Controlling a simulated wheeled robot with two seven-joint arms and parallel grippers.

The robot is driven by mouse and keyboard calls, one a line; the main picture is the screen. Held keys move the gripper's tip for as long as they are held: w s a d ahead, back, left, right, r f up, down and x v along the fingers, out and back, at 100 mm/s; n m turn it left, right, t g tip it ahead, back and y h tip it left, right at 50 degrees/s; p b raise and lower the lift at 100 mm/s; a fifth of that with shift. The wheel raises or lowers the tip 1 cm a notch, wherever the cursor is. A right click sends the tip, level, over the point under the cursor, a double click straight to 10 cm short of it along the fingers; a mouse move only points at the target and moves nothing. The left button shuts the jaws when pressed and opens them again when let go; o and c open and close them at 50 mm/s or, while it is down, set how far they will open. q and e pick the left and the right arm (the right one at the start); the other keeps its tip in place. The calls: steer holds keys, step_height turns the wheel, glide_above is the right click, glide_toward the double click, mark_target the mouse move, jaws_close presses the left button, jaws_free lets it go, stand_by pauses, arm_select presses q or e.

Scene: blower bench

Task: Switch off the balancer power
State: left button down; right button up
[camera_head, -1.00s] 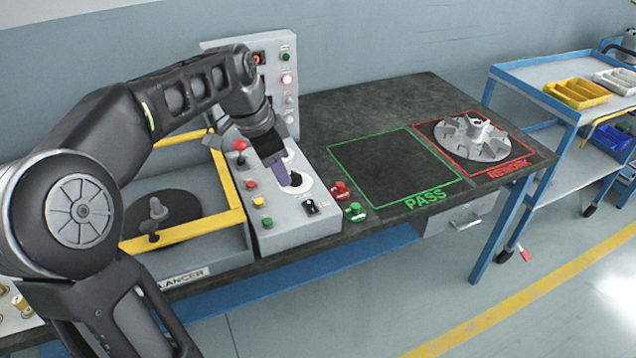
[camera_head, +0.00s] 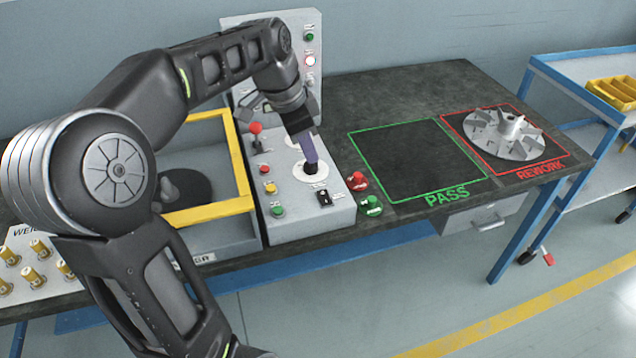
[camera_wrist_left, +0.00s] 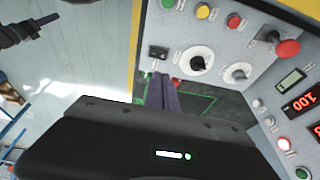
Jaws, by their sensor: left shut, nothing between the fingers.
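The balancer's control panel (camera_head: 300,218) is a grey sloped box with knobs, buttons and a small black switch (camera_head: 323,197) near its front right corner. That switch also shows in the left wrist view (camera_wrist_left: 158,52). A black rotary knob on a white dial (camera_head: 310,170) sits behind the switch; it also shows in the wrist view (camera_wrist_left: 197,63). My left gripper (camera_head: 309,160) has purple fingers, shut and empty, pointing down over the knob in the head view. In the wrist view its fingers (camera_wrist_left: 161,88) appear below the switch; contact cannot be told.
A red-knobbed lever (camera_head: 256,128) and coloured buttons (camera_head: 265,170) stand on the panel's left. A yellow-framed guard (camera_head: 205,214) is left of it. Red and green buttons (camera_head: 358,181) sit right. A metal impeller (camera_head: 500,135) lies in the REWORK square; the PASS square (camera_head: 410,160) is empty.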

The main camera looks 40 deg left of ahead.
mark_target(322, 193)
arm_select(q)
steer(key=x, duration=0.7)
steer(key=p+x, duration=0.1)
steer(key=x, duration=0.3)
steer(key=shift+s+a+f, duration=0.25)
steer(key=shift+s+a, duration=0.05)
steer(key=shift+a, duration=0.05)
steer(key=shift+f, duration=0.1)
